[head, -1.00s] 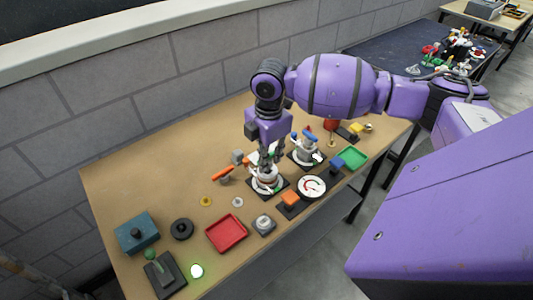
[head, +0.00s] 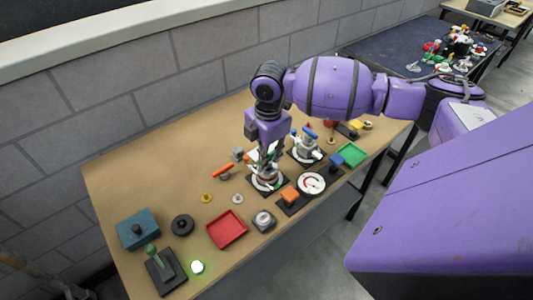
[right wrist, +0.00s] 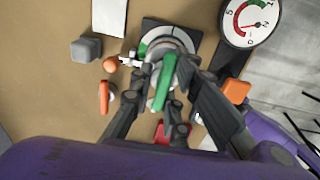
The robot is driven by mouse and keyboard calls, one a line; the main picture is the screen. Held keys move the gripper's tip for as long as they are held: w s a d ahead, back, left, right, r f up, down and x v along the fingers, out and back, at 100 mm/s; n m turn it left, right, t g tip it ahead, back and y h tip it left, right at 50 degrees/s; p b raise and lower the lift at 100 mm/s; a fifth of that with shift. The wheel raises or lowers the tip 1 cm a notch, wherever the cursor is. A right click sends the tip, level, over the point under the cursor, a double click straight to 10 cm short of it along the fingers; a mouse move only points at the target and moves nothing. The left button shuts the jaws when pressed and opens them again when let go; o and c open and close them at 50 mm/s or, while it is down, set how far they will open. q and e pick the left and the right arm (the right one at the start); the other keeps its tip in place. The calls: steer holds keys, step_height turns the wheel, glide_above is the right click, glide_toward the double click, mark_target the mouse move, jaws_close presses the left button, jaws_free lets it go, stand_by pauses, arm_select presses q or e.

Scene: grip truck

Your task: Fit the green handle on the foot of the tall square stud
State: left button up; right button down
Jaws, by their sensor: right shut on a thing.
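My right gripper (head: 267,167) points down over the nearer round fitting on a dark square base (head: 283,186). In the right wrist view the right gripper (right wrist: 166,78) is shut on the green handle (right wrist: 165,82), a narrow bar lying lengthwise between the fingers. The grey-white fitting (right wrist: 172,43) shows just beyond and below the handle. The tall square stud cannot be made out; the handle and fingers cover the middle of the fitting. I cannot tell whether the handle touches the stud. My left gripper is not in view.
A second fitting with a blue handle (head: 311,134) stands close behind to the right. A dial gauge (head: 311,184), an orange block (head: 289,194) and a grey cube (right wrist: 87,49) are near. An orange handle (head: 223,171) lies left. A red tray (head: 227,229) stands in front.

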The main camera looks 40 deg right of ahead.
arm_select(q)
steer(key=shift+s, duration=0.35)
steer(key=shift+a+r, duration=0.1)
arm_select(e)
steer(key=shift+f, duration=0.15)
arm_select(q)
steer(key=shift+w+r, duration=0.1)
arm_select(e)
steer(key=shift+f, duration=0.1)
arm_select(q)
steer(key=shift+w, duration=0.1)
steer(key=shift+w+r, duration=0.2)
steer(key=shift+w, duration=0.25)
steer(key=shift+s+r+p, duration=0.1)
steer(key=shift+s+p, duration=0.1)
steer(key=shift+p, duration=0.1)
arm_select(e)
steer(key=shift+f, duration=0.25)
steer(key=c, duration=1.6)
jaws_free()
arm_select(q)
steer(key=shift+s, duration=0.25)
